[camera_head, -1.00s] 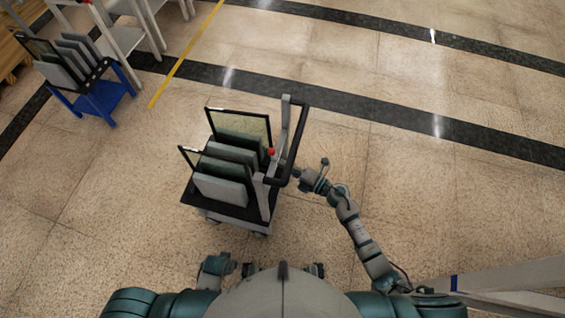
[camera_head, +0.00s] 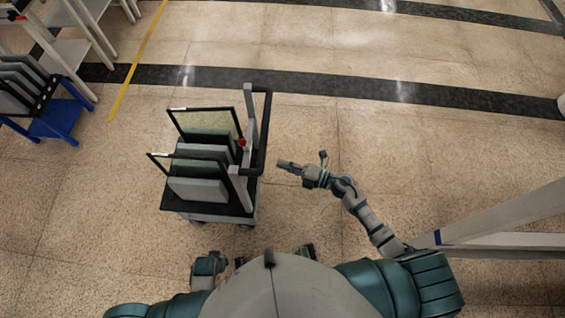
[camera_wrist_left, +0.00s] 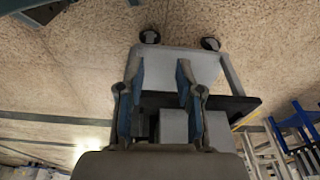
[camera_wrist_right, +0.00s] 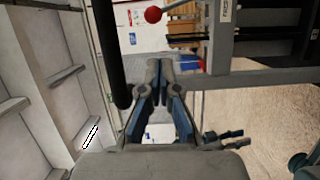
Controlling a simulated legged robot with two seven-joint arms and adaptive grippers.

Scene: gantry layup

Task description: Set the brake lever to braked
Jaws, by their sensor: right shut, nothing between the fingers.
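The cart (camera_head: 212,212) stands in front of me with a black push handle (camera_head: 265,120) on its right side. The brake lever (camera_head: 242,142) has a red knob beside the handle's grey post; the knob also shows at the top of the right wrist view (camera_wrist_right: 153,14). I cannot tell the lever's setting. My right gripper (camera_head: 281,163) is shut and empty, right of the handle and apart from it; its fingertips (camera_wrist_right: 160,66) lie below the knob in the right wrist view. My left gripper (camera_wrist_left: 161,66) is open and empty, facing the cart's lower side.
The cart carries several upright panels (camera_head: 197,190). A blue stand (camera_head: 62,118) with panels and white racks (camera_head: 85,30) stand at the far left. A pale beam (camera_head: 500,220) lies at the right. The floor right of the cart is clear.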

